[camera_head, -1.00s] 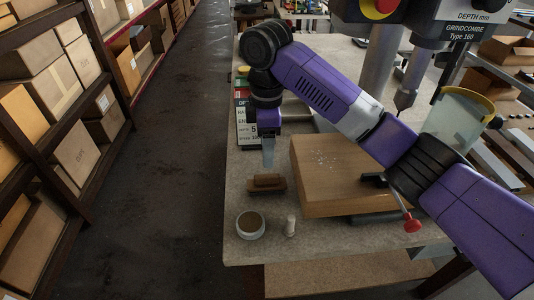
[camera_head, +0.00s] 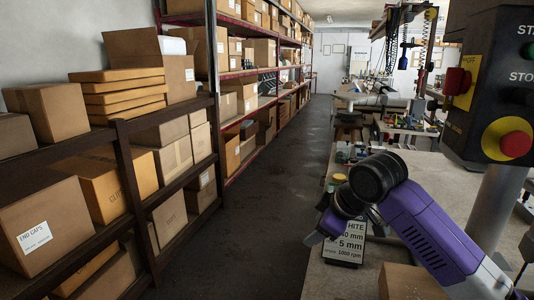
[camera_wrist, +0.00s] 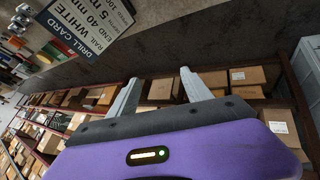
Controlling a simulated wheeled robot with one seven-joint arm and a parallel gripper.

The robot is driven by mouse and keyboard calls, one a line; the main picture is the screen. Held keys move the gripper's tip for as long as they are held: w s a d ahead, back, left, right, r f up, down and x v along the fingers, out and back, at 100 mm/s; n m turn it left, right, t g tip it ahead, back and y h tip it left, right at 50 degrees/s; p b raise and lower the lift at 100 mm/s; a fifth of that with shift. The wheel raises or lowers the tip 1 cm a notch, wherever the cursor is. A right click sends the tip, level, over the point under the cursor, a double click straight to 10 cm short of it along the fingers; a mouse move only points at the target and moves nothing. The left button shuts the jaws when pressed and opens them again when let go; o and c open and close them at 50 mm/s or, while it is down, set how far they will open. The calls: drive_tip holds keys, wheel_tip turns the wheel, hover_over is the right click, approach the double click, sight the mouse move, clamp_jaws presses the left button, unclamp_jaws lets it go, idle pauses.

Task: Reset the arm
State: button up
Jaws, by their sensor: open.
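My arm (camera_head: 420,230) is purple with a black elbow joint and reaches over the workbench at the lower right of the head view. Its end hangs beside the white drill card there. In the wrist view my gripper (camera_wrist: 163,86) is open, with its two grey fingers apart and nothing between them. The fingers point towards shelves of boxes across the aisle. The drill card (camera_wrist: 88,22) also shows at the upper left of the wrist view.
Shelves with cardboard boxes (camera_head: 165,150) line the left side of a clear dark aisle (camera_head: 270,190). A machine control box with a red button (camera_head: 516,144) stands close at the right.

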drive_tip(key=a+r+m+t+y, duration=0.25)
drive_tip(key=a+t+y, duration=0.2)
drive_tip(key=a, duration=0.35)
drive_tip(key=s+m+t, duration=0.5)
drive_tip(key=t, duration=0.1)
drive_tip(key=s+d+f+m+h, duration=0.1)
drive_tip(key=s+d+f, duration=0.3)
drive_tip(key=s, duration=1.2)
drive_tip(key=s+d+f+m+g+h, duration=0.1)
drive_tip(key=s+d+f+h, duration=0.3)
drive_tip(key=s, duration=1.1)
drive_tip(key=s+d+f+m+h, duration=0.2)
drive_tip(key=s+d+f, duration=0.4)
drive_tip(key=s, duration=1)
drive_tip(key=shift+s+d+m+h, duration=0.35)
drive_tip(key=shift+d+m, duration=0.2)
drive_tip(key=shift+d, duration=0.15)
drive_tip(key=shift+o, duration=0.4)
drive_tip(key=shift+s+a+f+g, duration=0.2)
drive_tip(key=shift+s+g, duration=0.1)
drive_tip(key=shift+g, duration=0.15)
